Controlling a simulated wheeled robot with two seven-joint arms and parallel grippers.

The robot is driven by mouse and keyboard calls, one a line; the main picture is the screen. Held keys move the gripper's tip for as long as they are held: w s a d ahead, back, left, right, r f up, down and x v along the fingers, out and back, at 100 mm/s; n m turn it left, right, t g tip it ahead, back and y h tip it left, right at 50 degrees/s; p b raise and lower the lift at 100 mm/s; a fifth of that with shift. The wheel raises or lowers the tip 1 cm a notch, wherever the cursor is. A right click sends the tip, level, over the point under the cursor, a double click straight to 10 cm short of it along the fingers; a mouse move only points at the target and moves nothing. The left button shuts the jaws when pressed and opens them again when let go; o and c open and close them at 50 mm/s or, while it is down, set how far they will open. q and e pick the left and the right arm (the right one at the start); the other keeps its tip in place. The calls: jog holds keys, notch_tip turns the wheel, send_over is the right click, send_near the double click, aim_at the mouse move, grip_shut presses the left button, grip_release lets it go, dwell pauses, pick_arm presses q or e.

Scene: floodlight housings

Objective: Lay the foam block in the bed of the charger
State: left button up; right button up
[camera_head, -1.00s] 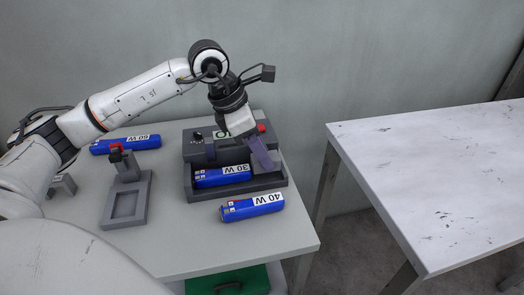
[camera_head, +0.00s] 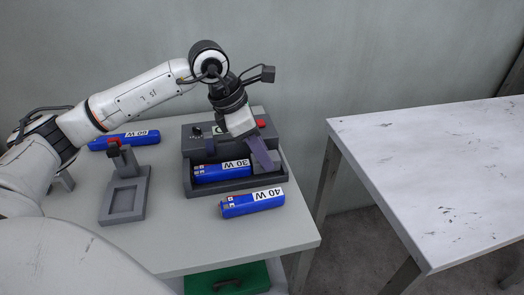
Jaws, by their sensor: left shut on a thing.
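The charger (camera_head: 197,188) is a dark grey box on the table, with a knob and a red button on its raised back. A blue battery marked 30 W (camera_head: 222,170) lies in the left and middle part of its bed. The grey foam block (camera_head: 267,167) is low at the right end of the bed, beside the battery. My left gripper (camera_head: 265,160) reaches down over the charger, shut on the foam block. Its purple finger partly hides the block, so I cannot tell whether the block touches the bed floor. My right gripper is not in view.
A blue 40 W battery (camera_head: 252,203) lies in front of the charger. A blue 60 W battery (camera_head: 124,140) lies at the back left. A grey stand (camera_head: 138,207) with a shallow recess is left of the charger. A second table (camera_head: 440,170) stands right, across a gap.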

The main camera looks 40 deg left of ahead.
pick_arm(q)
jog(key=shift+f+b, duration=0.35)
jog(key=shift+f, duration=0.15)
dwell(0.3)
jog(key=o, duration=1.1)
jog(key=shift+r, duration=0.1)
jog(key=shift+a, duration=0.15)
jog(key=v, duration=1)
jog(key=shift+p, duration=0.45)
jog(key=shift+s+d+r, duration=0.1)
jog(key=shift+d, duration=0.1)
